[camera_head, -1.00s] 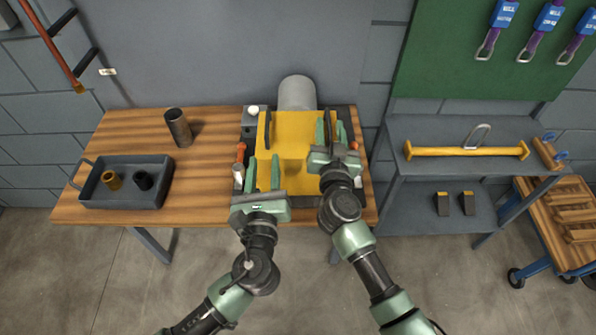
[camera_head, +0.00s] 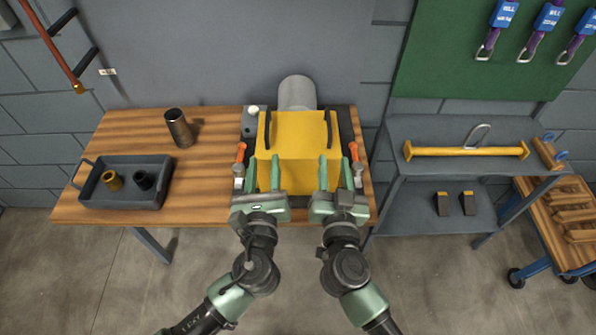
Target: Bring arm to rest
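My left gripper (camera_head: 264,174) is open, its two green fingers apart, over the front left edge of the yellow casing (camera_head: 298,135). My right gripper (camera_head: 334,173) is open too, its fingers apart over the casing's front right edge. I see nothing held in either gripper. The casing sits on a dark base on the wooden workbench (camera_head: 215,190), with two black handles on top. Its lower front is partly hidden by my grippers. An orange-handled clamp (camera_head: 239,160) stands at its left and another (camera_head: 355,158) at its right.
A dark tray (camera_head: 125,200) with a brass ring and a black ring sits on the bench's left. A metal cylinder (camera_head: 178,128) stands behind it. A grey shelf (camera_head: 450,165) with a yellow lifting bar (camera_head: 466,151) is at right. Floor in front is free.

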